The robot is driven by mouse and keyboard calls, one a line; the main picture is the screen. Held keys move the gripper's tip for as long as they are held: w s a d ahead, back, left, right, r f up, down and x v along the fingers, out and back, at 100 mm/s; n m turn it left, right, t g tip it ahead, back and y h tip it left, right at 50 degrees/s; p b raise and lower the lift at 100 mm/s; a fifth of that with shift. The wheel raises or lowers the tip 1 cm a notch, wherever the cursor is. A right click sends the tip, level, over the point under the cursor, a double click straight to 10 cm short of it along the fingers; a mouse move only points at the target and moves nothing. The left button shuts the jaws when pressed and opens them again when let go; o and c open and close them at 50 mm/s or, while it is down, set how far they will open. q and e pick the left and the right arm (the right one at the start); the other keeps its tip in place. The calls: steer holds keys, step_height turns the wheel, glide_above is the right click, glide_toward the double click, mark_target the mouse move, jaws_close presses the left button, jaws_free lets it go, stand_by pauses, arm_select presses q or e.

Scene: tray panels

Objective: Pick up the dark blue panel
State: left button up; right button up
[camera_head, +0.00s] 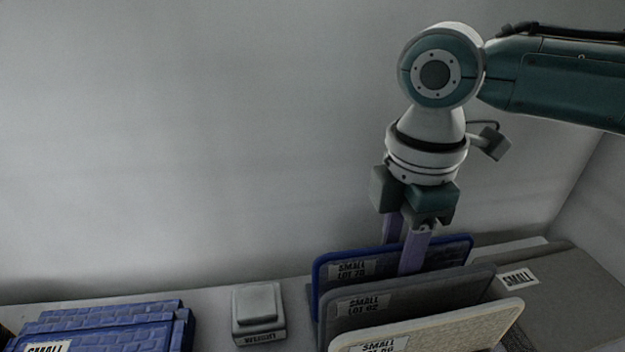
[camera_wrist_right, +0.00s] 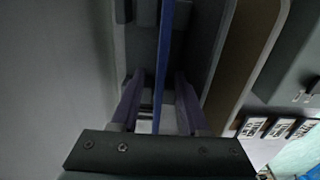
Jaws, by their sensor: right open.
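The dark blue panel (camera_head: 450,249) stands upright at the back of a row of panels, with a "SMALL LOT" label at its upper left. My right gripper (camera_head: 402,253) points down over its top edge, with one purple finger in front and the other behind. In the right wrist view the panel (camera_wrist_right: 166,40) shows as a thin blue strip between the open fingers (camera_wrist_right: 160,76), with a gap on each side. The panel's lower part is hidden by the panels in front. My left gripper is not in view.
A grey panel (camera_head: 410,296) and a cream panel (camera_head: 450,328) stand close in front of the blue one. A small grey block labelled "WEIGHT" (camera_head: 258,303) sits to the left. A blue brick-patterned stack (camera_head: 110,318) lies at lower left. A wall rises behind.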

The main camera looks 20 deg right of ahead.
jaws_close()
stand_by(0.3)
stand_by(1.1)
